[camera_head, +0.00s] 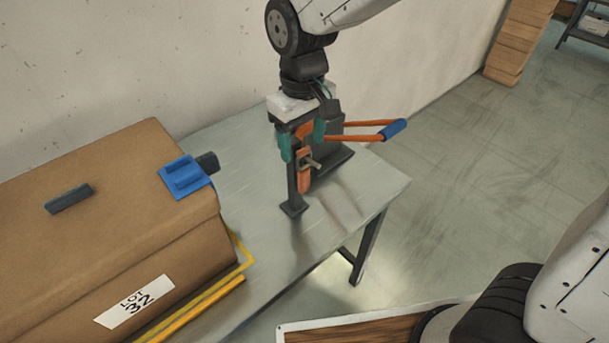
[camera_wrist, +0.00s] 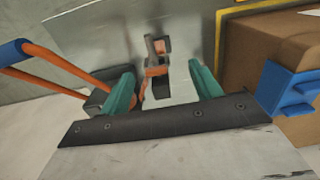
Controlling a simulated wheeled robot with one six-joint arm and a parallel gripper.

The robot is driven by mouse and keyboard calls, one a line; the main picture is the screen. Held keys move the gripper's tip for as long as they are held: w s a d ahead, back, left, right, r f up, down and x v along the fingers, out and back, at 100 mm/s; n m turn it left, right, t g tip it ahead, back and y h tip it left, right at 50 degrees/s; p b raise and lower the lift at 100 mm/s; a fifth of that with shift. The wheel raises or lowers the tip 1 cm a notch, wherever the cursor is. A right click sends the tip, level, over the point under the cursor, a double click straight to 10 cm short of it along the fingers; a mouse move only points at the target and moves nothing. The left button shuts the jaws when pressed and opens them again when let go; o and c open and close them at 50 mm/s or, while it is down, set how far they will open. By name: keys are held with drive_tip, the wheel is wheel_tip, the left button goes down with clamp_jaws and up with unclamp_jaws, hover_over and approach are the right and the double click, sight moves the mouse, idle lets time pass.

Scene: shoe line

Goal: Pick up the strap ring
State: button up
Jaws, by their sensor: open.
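An orange strap piece (camera_head: 304,183) with a small brown-grey ring-like fitting (camera_head: 305,157) hangs beside a dark upright post on the table; I take this fitting to be the strap ring. In the wrist view the fitting (camera_wrist: 159,47) shows between and beyond my fingertips, with orange (camera_wrist: 157,71) below it. My gripper (camera_head: 303,143) points down with its two teal fingers apart, one on either side of the orange piece. In the wrist view my gripper (camera_wrist: 162,68) is open, with visible space beside both fingers. I cannot tell whether either finger touches anything.
A dark tool with orange arms and a blue grip (camera_head: 394,129) stands close behind my gripper. A brown box (camera_head: 100,230) labelled LOT 32, with a blue bracket (camera_head: 184,176) on it, fills the left. The table's front right surface (camera_head: 355,205) is clear.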

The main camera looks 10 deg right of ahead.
sight(304, 168)
drive_tip(key=f, duration=0.7)
drive_tip(key=shift+w+d, duration=0.15)
drive_tip(key=shift+w, duration=0.25)
drive_tip(key=c, duration=1.1)
